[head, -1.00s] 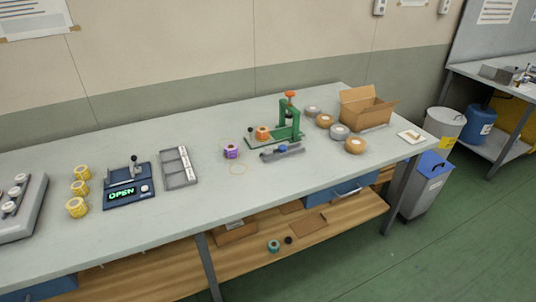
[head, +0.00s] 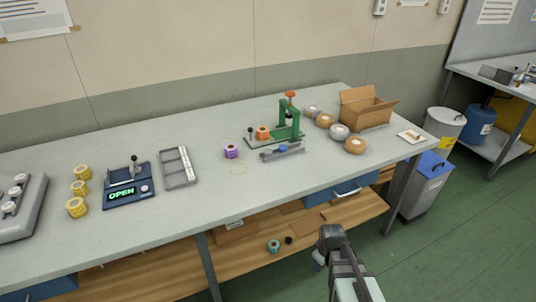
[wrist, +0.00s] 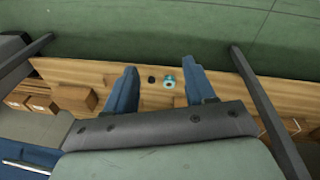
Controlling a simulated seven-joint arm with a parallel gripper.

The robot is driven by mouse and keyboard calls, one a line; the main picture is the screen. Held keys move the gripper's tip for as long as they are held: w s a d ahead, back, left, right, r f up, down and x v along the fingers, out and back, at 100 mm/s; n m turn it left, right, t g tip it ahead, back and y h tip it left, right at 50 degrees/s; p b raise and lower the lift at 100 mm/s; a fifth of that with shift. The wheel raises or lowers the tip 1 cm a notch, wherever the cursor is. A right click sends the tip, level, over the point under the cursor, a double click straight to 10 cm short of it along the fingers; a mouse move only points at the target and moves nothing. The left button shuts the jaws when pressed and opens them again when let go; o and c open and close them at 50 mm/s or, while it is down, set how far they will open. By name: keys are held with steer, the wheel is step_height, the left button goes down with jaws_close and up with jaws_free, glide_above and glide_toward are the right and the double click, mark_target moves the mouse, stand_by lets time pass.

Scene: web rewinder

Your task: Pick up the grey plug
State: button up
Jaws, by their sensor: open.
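No piece is clearly recognisable as a grey plug. A small dark round piece (head: 289,239), which could be it, lies on the lower wooden shelf beside a teal ring-shaped roll (head: 273,246). In the wrist view the dark piece (wrist: 151,79) and the teal roll (wrist: 169,81) show between my blue fingers, some way beyond them. My gripper (wrist: 162,86) is open and empty. In the head view it is at the lower middle right (head: 319,260), in front of the shelf. Its fingertips are small there.
The table (head: 215,205) overhangs the shelf (head: 245,262), with a leg (head: 208,265) left of the roll. Cardboard pieces (head: 309,225) lie on the shelf, and a blue drawer (head: 335,195) is above. The tabletop holds a green press (head: 290,125), rolls and an open box (head: 365,110).

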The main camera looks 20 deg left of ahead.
steer(key=w+a+r+n+t+y, duration=0.15)
steer(key=w+a+r, duration=0.25)
steer(key=a+r, duration=0.45)
steer(key=w+a+r+n+t+y, duration=0.1)
steer(key=w+a+r+n+t, duration=0.2)
steer(key=a+r, duration=0.55)
steer(key=m+g, duration=0.1)
steer(key=m, duration=0.8)
glide_toward(268, 151)
steer(key=shift+y, duration=0.35)
steer(key=shift+d+x, duration=0.15)
steer(key=shift+x, duration=2)
steer(key=shift+d+x, duration=0.1)
steer(key=shift+x, duration=2.1)
steer(key=shift+w, duration=0.1)
steer(key=c, duration=0.8)
